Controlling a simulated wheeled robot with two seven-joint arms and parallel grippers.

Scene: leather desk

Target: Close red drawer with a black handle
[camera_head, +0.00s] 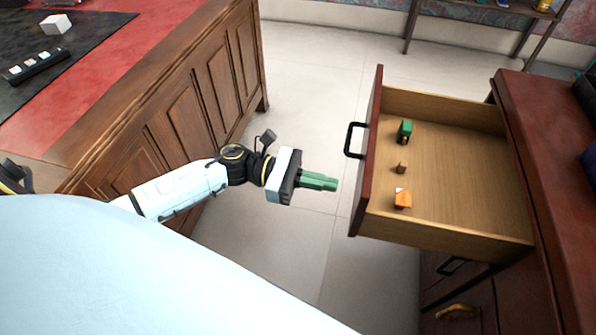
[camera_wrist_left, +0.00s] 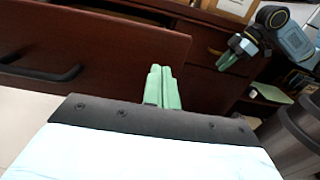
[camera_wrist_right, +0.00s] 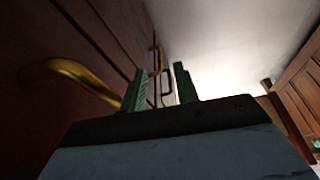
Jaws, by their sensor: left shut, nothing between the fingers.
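The red drawer (camera_head: 369,160) with a black handle (camera_head: 353,140) is pulled far out of the red cabinet (camera_head: 520,130) in the head view. My left gripper (camera_head: 330,183) is shut and empty, apart from the drawer, in front of its red front and below the handle in the picture. In the left wrist view the shut green fingers (camera_wrist_left: 161,88) show before the drawer front (camera_wrist_left: 100,40), with the handle (camera_wrist_left: 45,73) to their left. My right gripper (camera_wrist_right: 158,85) is open and empty beside the cabinet front; it is outside the head view.
Inside the drawer lie a green object (camera_head: 405,131), a small brown block (camera_head: 401,167) and an orange object (camera_head: 402,199). A brass handle (camera_wrist_right: 75,78) is close to my right gripper. A wooden desk (camera_head: 190,90) stands left, with clear floor (camera_head: 310,110) between.

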